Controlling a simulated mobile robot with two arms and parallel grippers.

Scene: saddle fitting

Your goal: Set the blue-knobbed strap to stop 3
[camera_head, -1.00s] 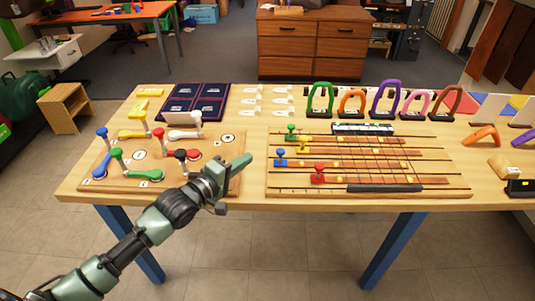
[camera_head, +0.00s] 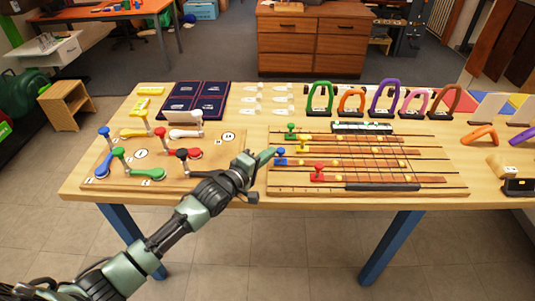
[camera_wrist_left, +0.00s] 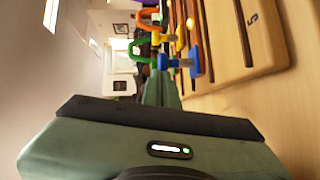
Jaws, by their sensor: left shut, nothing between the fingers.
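The blue-knobbed strap's knob (camera_head: 281,155) stands at the left end of its line on the wooden strap board, and its blue block also shows in the wrist view (camera_wrist_left: 194,61). My left gripper (camera_head: 267,156) is shut and empty, its tips just left of the blue knob. In the wrist view the shut fingers (camera_wrist_left: 162,90) point toward the blue knob (camera_wrist_left: 164,62); I cannot tell whether they touch it. The strap board (camera_head: 290,190) has several dark lines with yellow dots. A number 5 shows on its edge in the wrist view.
Green (camera_head: 291,130), yellow (camera_head: 303,145) and red (camera_head: 318,172) knobs stand close around the blue one. A board with coloured levers (camera_head: 115,178) lies to the left. Coloured arches (camera_head: 320,97) stand behind. A dark bar (camera_head: 382,187) lies along the strap board's front.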

